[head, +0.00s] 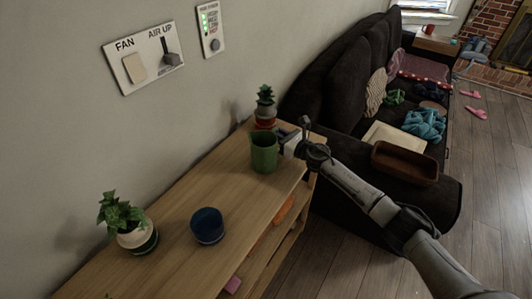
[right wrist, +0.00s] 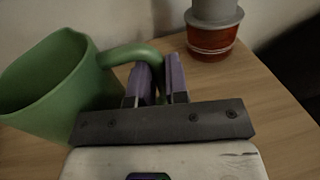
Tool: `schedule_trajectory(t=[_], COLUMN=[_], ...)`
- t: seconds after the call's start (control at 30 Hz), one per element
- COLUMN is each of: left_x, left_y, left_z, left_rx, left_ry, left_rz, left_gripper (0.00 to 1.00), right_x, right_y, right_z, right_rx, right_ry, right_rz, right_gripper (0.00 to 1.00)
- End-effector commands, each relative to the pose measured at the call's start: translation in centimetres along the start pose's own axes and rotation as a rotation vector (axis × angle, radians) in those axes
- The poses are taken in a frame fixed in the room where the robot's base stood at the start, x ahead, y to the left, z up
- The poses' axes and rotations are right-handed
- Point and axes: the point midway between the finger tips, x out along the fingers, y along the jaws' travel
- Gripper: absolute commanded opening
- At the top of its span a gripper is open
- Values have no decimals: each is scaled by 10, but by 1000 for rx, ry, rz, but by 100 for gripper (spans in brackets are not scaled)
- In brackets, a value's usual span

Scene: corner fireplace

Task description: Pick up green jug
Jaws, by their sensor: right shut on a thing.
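The green jug (head: 264,153) is upright at the right end of the wooden shelf top in the head view. In the right wrist view the green jug (right wrist: 45,85) fills the left side, its open mouth facing up and left, its handle reaching right. My right gripper (head: 284,146) comes in from the right of the jug. In the right wrist view its purple-padded fingers (right wrist: 158,80) are shut on the handle. I cannot tell if the jug's base touches the wood. My left gripper is not in view.
A small potted succulent (head: 265,108) in a grey and red pot stands just behind the jug. A dark blue cup (head: 207,226) and a leafy potted plant (head: 130,225) stand nearer on the wooden shelf (head: 178,205). A black sofa (head: 345,85) is close on the right.

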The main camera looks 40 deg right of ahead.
Motion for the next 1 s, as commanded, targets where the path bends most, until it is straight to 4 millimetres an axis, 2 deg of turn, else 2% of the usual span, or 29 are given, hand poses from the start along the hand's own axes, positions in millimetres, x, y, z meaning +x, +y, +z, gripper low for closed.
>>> schedule_trajectory(t=[0.63,1.0], left_x=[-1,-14], left_y=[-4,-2], left_z=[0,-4], left_rx=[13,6], left_ry=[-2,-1], left_rz=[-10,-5], left_gripper=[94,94], right_x=[0,0], right_y=[0,0], right_z=[4,26], right_rx=[0,0], right_ry=[-2,-3], right_rz=[0,1], right_gripper=[0,0])
